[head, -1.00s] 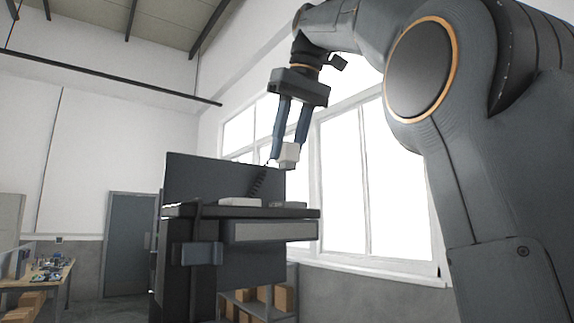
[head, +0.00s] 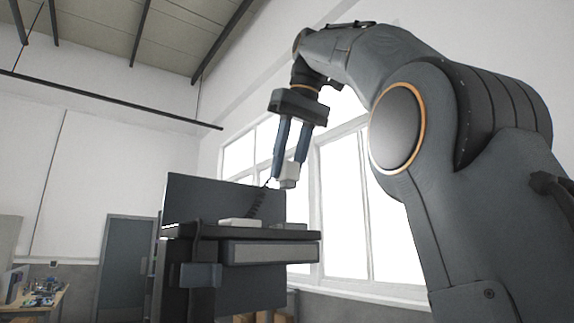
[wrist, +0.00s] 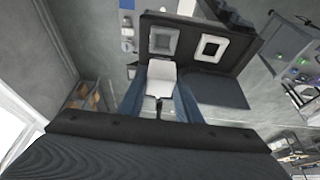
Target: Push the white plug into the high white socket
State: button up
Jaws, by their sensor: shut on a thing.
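My gripper (head: 290,167) is shut on the white plug (head: 288,176), which hangs below the fingertips. In the head view, the plug is above the dark worktop, with a visible gap over it. I cannot tell which is the high one.
The dark worktop (head: 190,231) carries low pale blocks (head: 237,222). A workbench (head: 45,296) is far left. The air around the plug looks clear.

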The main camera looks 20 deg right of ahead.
aim_at(286, 181)
jog(key=shift+f+b, duration=1.15)
jog(key=shift+f, duration=0.15)
jog(key=shift+f+b, duration=0.3)
jog(key=shift+f, duration=0.05)
jog(key=shift+f, duration=0.2)
jog(key=shift+a, duration=0.1)
jog(key=shift+s+a, duration=0.55)
jog(key=shift+a, duration=1.05)
jog(key=shift+s+a, duration=0.5)
jog(key=shift+a, duration=1.15)
jog(key=shift+s+a, duration=0.55)
jog(key=shift+a, duration=1.05)
jog(key=shift+p, duration=0.55)
jog(key=shift+f+b, duration=0.7)
jog(key=shift+f, duration=0.4)
